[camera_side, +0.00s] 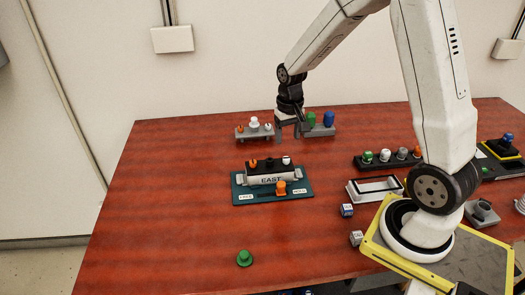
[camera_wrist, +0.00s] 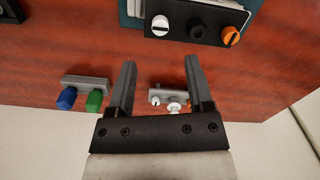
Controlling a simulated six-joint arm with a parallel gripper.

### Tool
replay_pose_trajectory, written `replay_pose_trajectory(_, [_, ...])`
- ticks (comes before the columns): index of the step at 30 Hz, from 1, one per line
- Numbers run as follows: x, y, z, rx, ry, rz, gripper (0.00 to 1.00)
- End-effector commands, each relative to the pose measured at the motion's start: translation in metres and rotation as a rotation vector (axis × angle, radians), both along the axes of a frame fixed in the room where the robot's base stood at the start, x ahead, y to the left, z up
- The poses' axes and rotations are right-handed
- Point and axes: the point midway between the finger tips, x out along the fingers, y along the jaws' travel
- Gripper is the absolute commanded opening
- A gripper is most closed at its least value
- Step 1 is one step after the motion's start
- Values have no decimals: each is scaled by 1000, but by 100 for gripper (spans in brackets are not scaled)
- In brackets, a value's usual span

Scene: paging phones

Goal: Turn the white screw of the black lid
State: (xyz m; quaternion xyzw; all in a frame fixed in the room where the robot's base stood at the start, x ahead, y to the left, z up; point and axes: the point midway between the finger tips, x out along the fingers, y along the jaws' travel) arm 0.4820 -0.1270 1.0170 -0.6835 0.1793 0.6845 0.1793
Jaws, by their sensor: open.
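The black lid (camera_side: 268,168) sits on the unit with the "EAST" label on a teal base (camera_side: 239,192). Its white screw (camera_side: 286,160) is at the right end, with a black one in the middle and an orange one at the left. There the slotted white screw (camera_wrist: 160,25) is at the lid's left end. My gripper (camera_side: 291,130) is open and empty, behind and apart from the lid, near the small grey racks. Its fingers (camera_wrist: 160,68) point toward the lid in the wrist view.
A grey rack (camera_side: 242,137) holds white and orange screws; another (camera_side: 318,131) holds green and blue pieces. A black rack (camera_side: 367,165), a white-rimmed tray (camera_side: 375,189) and two dice (camera_side: 347,210) stand right. A green knob (camera_side: 244,258) lies in front. The left table area is clear.

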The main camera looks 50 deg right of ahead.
Motion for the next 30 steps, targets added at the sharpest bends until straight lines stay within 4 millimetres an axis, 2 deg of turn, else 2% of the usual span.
replay_pose_trajectory(8, [0,1,-10,0,1,2,66])
replay_pose_trajectory(21, [0,1,-57,-1,0,2,66])
replay_pose_trajectory(30, [0,0,-76,-3,-3,1,66])
